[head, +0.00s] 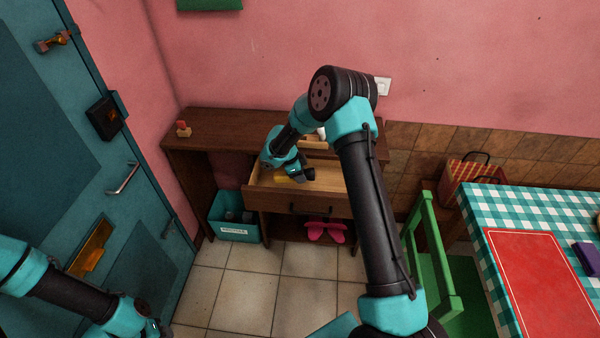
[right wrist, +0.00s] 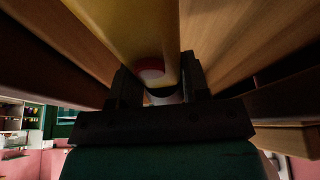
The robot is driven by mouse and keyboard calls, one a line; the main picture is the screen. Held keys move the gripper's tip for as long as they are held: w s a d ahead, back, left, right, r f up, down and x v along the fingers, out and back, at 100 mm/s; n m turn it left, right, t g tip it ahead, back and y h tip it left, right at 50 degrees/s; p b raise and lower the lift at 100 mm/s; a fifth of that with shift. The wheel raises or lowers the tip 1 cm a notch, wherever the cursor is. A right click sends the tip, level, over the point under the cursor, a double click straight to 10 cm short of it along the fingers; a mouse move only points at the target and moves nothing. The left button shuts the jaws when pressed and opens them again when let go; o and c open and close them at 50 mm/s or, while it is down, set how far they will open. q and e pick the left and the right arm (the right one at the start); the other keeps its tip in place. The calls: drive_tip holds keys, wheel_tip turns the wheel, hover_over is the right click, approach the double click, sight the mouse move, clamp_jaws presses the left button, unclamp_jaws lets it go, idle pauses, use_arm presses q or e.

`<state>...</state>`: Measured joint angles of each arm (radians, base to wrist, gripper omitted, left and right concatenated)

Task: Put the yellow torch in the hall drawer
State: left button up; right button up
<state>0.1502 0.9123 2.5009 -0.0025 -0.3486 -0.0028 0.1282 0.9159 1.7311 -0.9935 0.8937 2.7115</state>
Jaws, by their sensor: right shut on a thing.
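The hall drawer (head: 330,207) is pulled open under the top of the brown wooden hall table (head: 225,120). My right gripper (head: 292,177) is down inside the open drawer, shut on the yellow torch (head: 282,179). Only a small yellow part of the torch shows in the head view, beside my gripper. In the right wrist view the torch (right wrist: 125,30) lies between the fingers, with a red button on its side. Whether it touches the drawer floor I cannot tell. My left gripper (head: 150,329) is at the bottom left edge, its fingers too cut off to judge.
A teal bin (head: 234,230) and pink shoes (head: 325,231) are under the hall table. A small red-topped item (head: 183,129) stands on its top at the left. A green chair (head: 445,275) and a checked table (head: 520,205) are at the right. A teal door (head: 60,130) is at the left.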

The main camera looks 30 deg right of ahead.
drive_tip(key=shift+f, duration=3.3)
drive_tip(key=shift+f, duration=0.1)
drive_tip(key=o, duration=1.1)
drive_tip(key=shift+o, duration=0.2)
drive_tip(key=v, duration=1.7)
drive_tip(key=shift+w+r, duration=0.1)
drive_tip(key=shift+r, duration=0.1)
drive_tip(key=shift+a, duration=0.1)
